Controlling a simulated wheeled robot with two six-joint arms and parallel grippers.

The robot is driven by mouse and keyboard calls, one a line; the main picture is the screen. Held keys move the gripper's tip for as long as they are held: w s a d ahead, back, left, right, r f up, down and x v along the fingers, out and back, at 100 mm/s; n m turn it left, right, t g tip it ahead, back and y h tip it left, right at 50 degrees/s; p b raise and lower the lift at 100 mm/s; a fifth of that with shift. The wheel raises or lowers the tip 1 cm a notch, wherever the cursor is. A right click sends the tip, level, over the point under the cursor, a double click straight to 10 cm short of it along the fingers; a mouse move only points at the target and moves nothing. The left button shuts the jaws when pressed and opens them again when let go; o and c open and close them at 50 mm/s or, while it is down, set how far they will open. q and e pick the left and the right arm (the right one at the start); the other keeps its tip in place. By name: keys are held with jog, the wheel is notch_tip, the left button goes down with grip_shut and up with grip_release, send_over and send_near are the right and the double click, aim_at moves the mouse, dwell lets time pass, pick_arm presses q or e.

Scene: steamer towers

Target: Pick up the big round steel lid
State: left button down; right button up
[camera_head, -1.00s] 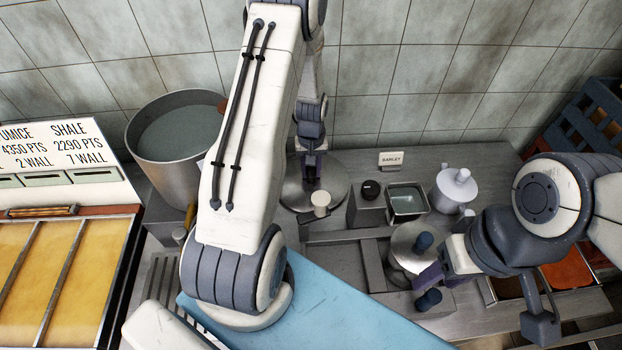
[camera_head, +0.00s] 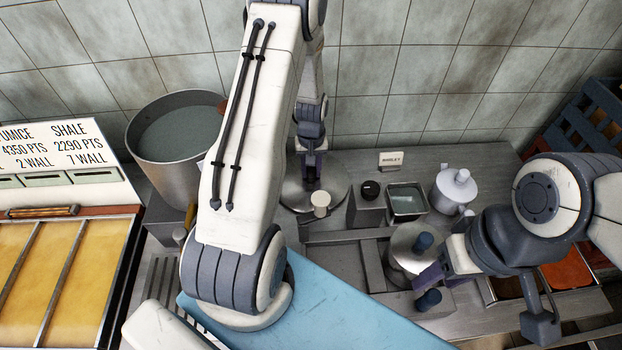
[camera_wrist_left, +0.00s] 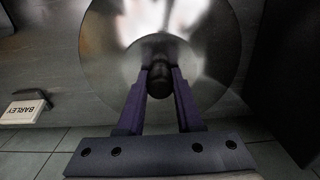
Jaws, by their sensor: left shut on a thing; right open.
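The big round steel lid (camera_head: 336,183) lies at the back of the counter near the tiled wall, partly hidden behind my left arm in the head view. It fills the upper middle of the left wrist view (camera_wrist_left: 110,60), with a dark knob (camera_wrist_left: 159,80) at its centre. My left gripper (camera_wrist_left: 160,85) is shut on that knob, one finger on each side. In the head view my left gripper (camera_head: 313,180) points down onto the lid's middle. My right gripper (camera_head: 432,272) is open at the right, beside a smaller steel round vessel (camera_head: 402,262).
A large steel pot (camera_head: 165,170) of liquid stands left of my left arm. A barley sign (camera_head: 390,161), a square steel container (camera_head: 407,200) and a white lidded pot (camera_head: 455,188) stand right of the lid. A blue board (camera_head: 350,315) lies in front.

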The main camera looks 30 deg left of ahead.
pick_arm(q)
jog(key=shift+r+p, duration=0.65)
jog(key=shift+r, duration=0.35)
jog(key=shift+r, duration=0.1)
jog(key=shift+r+p, duration=1.95)
jog(key=shift+r, duration=0.4)
